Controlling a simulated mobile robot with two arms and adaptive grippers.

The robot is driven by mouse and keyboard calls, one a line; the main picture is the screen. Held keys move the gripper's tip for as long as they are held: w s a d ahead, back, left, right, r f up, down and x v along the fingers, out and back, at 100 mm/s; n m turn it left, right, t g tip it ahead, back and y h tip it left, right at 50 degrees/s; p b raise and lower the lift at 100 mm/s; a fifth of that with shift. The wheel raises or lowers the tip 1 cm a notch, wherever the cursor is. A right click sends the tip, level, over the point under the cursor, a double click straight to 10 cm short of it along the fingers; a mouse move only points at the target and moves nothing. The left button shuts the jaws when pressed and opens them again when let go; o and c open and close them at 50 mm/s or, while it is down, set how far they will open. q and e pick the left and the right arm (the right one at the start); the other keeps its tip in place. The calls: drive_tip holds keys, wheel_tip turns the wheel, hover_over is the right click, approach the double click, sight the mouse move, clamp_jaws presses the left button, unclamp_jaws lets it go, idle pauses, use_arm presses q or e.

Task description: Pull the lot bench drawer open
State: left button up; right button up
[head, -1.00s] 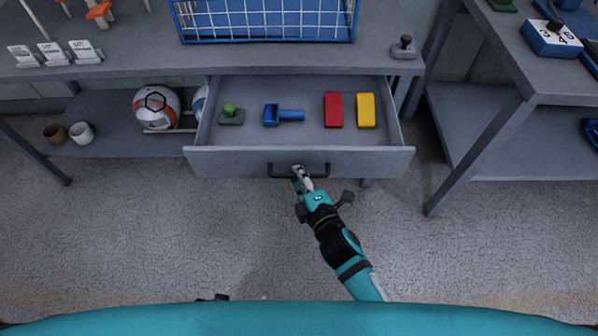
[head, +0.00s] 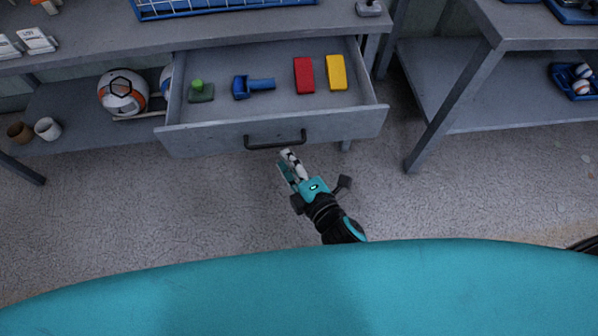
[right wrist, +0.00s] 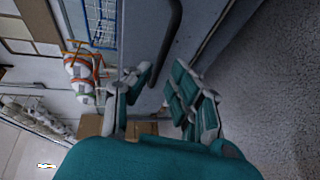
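The grey bench drawer (head: 210,137) stands pulled out from under the bench top in the head view, its inside showing. Its dark bar handle (head: 275,144) is on the front panel. In the drawer lie a green piece (head: 200,93), a blue tool (head: 253,86), a red block (head: 304,75) and a yellow block (head: 336,72). My right gripper (head: 284,164) is in front of and just below the handle, apart from it. Its fingers are spread and empty; the right wrist view shows the handle (right wrist: 174,40) beyond them. My left gripper is out of view.
The bench top (head: 90,48) carries a blue wire basket (head: 220,8) and white cards. A ball (head: 122,92) and cups (head: 47,128) sit on the lower shelf. Another bench (head: 510,25) stands at the right. The floor before the drawer is clear.

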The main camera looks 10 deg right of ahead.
drive_tip(key=v, duration=0.5)
drive_tip(key=shift+s, duration=0.1)
idle(0.3)
drive_tip(key=s+d+f+m+g+h, duration=0.25)
drive_tip(key=d+f+m, duration=0.25)
drive_tip(key=f, duration=0.6)
drive_tip(key=s+d+f+m+g+h, duration=0.1)
drive_tip(key=d+f+m+g+h, duration=0.3)
drive_tip(key=f, duration=0.6)
drive_tip(key=s+d+f+m+g, duration=0.65)
drive_tip(key=s+f+m, duration=0.35)
drive_tip(key=s+f, duration=0.25)
use_arm(q)
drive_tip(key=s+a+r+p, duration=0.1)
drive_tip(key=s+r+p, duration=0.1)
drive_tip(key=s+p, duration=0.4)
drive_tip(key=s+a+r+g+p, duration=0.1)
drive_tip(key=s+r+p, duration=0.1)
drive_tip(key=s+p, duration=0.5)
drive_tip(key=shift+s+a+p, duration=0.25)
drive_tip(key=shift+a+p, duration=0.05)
drive_tip(key=shift+p, duration=0.45)
use_arm(e)
drive_tip(key=s+d+r, duration=0.1)
drive_tip(key=s, duration=0.5)
drive_tip(key=s+d+r, duration=0.2)
drive_tip(key=s, duration=0.5)
drive_tip(key=shift+s+d+g, duration=0.25)
drive_tip(key=shift+g, duration=0.05)
